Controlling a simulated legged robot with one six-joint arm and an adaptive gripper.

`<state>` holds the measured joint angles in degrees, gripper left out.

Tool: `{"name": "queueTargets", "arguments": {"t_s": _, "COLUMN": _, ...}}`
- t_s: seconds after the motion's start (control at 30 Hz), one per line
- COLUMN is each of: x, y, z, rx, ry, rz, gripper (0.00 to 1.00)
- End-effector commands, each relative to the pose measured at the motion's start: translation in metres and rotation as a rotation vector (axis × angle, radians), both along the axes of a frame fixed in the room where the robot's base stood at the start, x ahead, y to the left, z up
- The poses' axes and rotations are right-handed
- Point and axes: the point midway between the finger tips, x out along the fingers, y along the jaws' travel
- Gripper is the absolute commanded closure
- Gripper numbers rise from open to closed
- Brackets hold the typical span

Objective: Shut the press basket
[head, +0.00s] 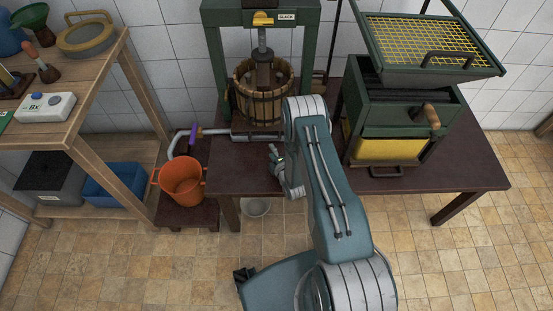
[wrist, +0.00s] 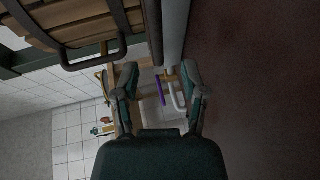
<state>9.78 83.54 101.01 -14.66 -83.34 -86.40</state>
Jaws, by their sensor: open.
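The press basket (head: 263,92), of wooden slats with dark hoops, stands under the green press frame (head: 214,60). In the wrist view its slats (wrist: 75,22) fill the upper left, with a dark U-shaped handle (wrist: 95,55) sticking out from it. I cannot tell whether the basket has a gap, as its far side is hidden. My gripper (head: 276,156) is low in front of the basket, over the dark table. In the wrist view my gripper (wrist: 160,75) is open and empty, its fingers apart, just beside the handle and not around it.
A green box with a yellow mesh tray (head: 425,45) stands right of my arm. A pipe with a purple lever (head: 196,133) juts left above an orange bucket (head: 181,180). A wooden shelf (head: 75,128) stands at left. The table's front (head: 235,178) is clear.

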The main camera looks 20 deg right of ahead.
Motion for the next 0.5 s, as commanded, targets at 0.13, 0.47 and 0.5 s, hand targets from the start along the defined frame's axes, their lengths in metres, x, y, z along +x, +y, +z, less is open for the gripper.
{"name": "queueTargets", "arguments": {"t_s": 0.13, "x": -0.027, "y": -0.003, "z": 0.004, "rx": 0.000, "ry": 0.004, "rz": -0.002, "gripper": 0.45}}
{"name": "queueTargets", "arguments": {"t_s": 0.47, "x": -0.046, "y": -0.003, "z": 0.008, "rx": -0.001, "ry": 0.002, "rz": 0.000, "gripper": 0.45}}
{"name": "queueTargets", "arguments": {"t_s": 0.5, "x": -0.046, "y": -0.004, "z": 0.008, "rx": -0.001, "ry": 0.002, "rz": 0.000, "gripper": 0.45}}
